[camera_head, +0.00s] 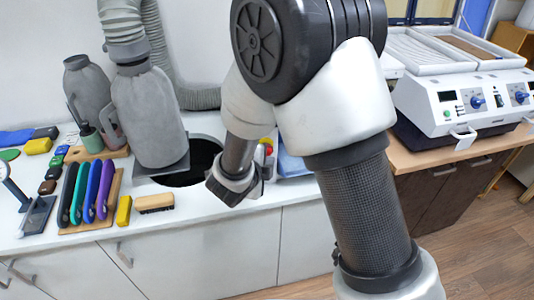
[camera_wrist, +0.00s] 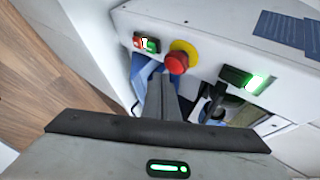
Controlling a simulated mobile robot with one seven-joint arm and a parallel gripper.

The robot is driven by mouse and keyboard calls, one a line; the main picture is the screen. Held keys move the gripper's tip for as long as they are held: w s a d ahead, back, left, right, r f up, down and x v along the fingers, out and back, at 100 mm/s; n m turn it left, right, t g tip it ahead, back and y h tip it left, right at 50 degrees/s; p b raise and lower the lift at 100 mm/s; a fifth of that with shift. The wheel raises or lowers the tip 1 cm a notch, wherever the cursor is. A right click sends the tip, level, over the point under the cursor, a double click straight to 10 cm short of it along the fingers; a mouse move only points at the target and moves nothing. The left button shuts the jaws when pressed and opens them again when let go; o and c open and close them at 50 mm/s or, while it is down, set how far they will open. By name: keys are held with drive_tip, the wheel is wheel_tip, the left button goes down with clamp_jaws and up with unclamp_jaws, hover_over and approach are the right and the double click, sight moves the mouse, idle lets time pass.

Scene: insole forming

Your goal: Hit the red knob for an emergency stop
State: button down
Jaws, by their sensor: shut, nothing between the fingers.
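The red knob (camera_wrist: 176,62) is a round button on a yellow collar, set in the face of a pale panel (camera_wrist: 215,32). In the head view only a small bit of red and yellow (camera_head: 267,146) shows beside my wrist, and the arm hides much of that area. My gripper (camera_wrist: 161,84) is shut and empty. In the wrist view its fingertips appear just below the knob in the picture; whether they touch it I cannot tell.
A small switch with red and green parts (camera_wrist: 147,43) is left of the knob, and a green-lit switch (camera_wrist: 243,79) is right of it.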

drive_tip(key=shift+w+a, duration=0.1)
drive_tip(key=shift+w, duration=0.3)
drive_tip(key=shift+w+a+p, duration=0.1)
drive_tip(key=shift+w+p, duration=0.2)
drive_tip(key=shift+w, duration=0.1)
idle(0.7)
drive_tip(key=shift+s+d, duration=0.2)
drive_tip(key=shift+s, duration=0.7)
drive_tip(key=s, duration=0.2)
drive_tip(key=s+d, duration=0.1)
drive_tip(key=s, duration=0.1)
drive_tip(key=shift+s+d, duration=0.2)
drive_tip(key=shift+s, duration=0.1)
idle(0.5)
